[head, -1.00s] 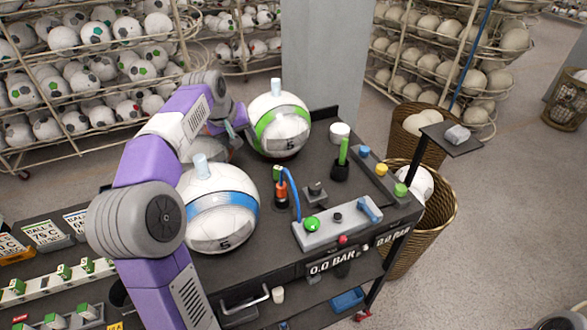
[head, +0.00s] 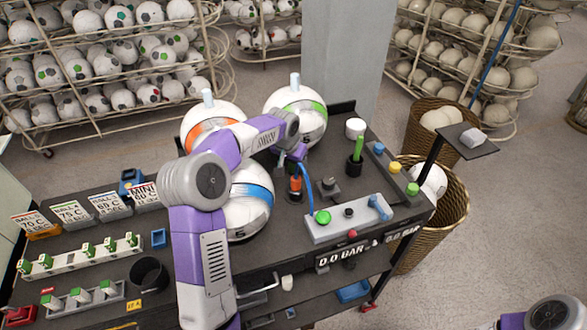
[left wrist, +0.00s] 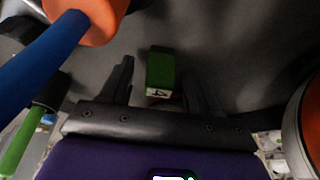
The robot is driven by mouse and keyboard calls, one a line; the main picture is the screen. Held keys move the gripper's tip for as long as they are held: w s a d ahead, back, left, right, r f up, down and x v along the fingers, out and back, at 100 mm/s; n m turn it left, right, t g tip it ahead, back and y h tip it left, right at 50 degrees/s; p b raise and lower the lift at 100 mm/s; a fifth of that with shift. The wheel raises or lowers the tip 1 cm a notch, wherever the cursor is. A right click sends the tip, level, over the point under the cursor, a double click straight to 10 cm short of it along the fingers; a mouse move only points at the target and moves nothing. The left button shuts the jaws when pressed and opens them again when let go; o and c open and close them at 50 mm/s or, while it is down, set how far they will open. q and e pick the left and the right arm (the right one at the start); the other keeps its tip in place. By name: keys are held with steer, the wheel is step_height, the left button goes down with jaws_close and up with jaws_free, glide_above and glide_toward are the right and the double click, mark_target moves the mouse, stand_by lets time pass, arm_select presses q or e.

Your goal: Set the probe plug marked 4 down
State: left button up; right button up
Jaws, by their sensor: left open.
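My left gripper (head: 298,157) is open over the back middle of the bench, just above an orange-and-black holder (head: 295,190) with a blue hose. In the left wrist view a green plug (left wrist: 160,70) with a white marked end lies between the two open fingertips (left wrist: 159,75), with a gap on each side. Its number is too small to read. In the head view my gripper and arm hide this plug. An orange round part (left wrist: 95,15) and the thick blue hose (left wrist: 40,60) are close at the upper left of the wrist view. My right gripper is out of view.
Balls with orange (head: 200,125), green (head: 310,110) and blue (head: 250,200) bands stand close around the arm. A grey control box (head: 345,222) with a green button is at the right. More green plugs sit in a white rack (head: 80,255) at left.

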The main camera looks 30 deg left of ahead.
arm_select(q)
steer(key=shift+w+f, duration=0.15)
steer(key=shift+f, duration=0.05)
steer(key=shift+r, duration=0.1)
steer(key=c, duration=1)
steer(key=shift+c, duration=0.2)
